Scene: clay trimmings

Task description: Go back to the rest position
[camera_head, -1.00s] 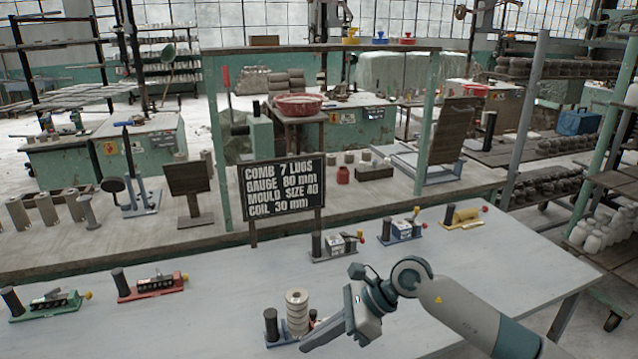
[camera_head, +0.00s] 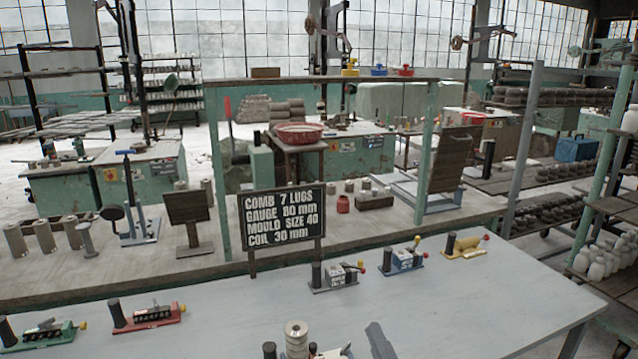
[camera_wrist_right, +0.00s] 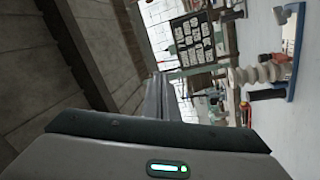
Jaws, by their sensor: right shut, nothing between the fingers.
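My right gripper (camera_head: 376,332) shows at the bottom edge of the head view as a grey shut finger pair, tilted, with nothing in it. The rest of that arm is below the picture. In the right wrist view its fingers (camera_wrist_right: 157,95) lie together above the grey gripper body. A stacked ribbed pale spool (camera_head: 297,340) on a blue-based stand is left of the gripper and apart from it; it also shows in the wrist view (camera_wrist_right: 262,73). My left gripper is not in view.
A black sign (camera_head: 281,216) stands behind the pale table (camera_head: 470,300). Red (camera_head: 147,316), green (camera_head: 42,334), grey (camera_head: 335,275), blue (camera_head: 403,260) and yellow (camera_head: 466,245) small fixtures sit on the table. The right-hand tabletop is clear.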

